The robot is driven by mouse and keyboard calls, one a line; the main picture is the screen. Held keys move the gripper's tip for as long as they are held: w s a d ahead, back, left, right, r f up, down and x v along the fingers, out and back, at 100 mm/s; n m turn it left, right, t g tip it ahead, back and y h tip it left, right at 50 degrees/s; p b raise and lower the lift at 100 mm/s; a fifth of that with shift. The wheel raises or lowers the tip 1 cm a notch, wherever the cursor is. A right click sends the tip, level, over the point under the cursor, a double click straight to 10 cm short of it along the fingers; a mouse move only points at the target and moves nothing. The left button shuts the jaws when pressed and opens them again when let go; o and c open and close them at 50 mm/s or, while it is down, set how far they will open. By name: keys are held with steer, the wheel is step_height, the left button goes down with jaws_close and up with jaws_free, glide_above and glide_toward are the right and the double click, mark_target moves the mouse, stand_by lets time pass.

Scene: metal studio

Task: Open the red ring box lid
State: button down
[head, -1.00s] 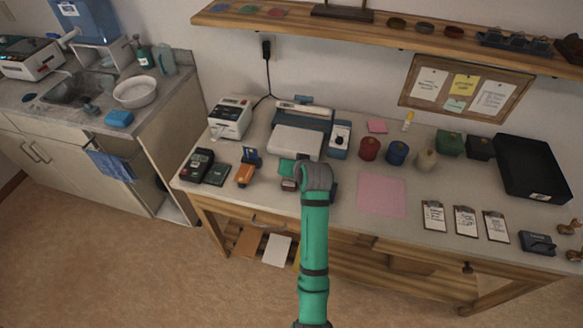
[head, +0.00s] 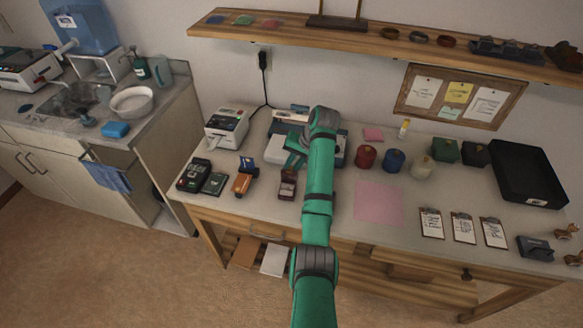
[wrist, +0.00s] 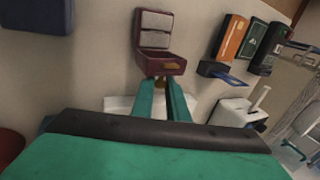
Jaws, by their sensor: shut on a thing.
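The red ring box (head: 287,184) stands open on the bench, left of my arm. In the wrist view the box (wrist: 157,38) shows two grey padded halves opened apart, dark red sides and a small gold plate on its near wall. My gripper (wrist: 160,82) is at the near edge of the box in that view. In the head view my gripper (head: 295,160) is on the back side of the box, partly hidden by my wrist.
The scale (head: 276,151) is behind my gripper. Red (head: 365,157) and blue (head: 394,160) pots stand to the right. The pink mat (head: 379,203) is bare.

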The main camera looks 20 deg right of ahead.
steer(key=shift+s+f+g, duration=0.15)
steer(key=shift+f+g, duration=0.25)
steer(key=shift+f, duration=0.2)
steer(key=c, duration=1.8)
jaws_free()
steer(key=shift+o, duration=0.2)
steer(key=shift+r, duration=0.3)
steer(key=shift+d+r, duration=0.1)
steer(key=shift+r, duration=0.15)
steer(key=v, duration=1)
steer(key=shift+d, duration=0.15)
steer(key=shift+c, duration=0.7)
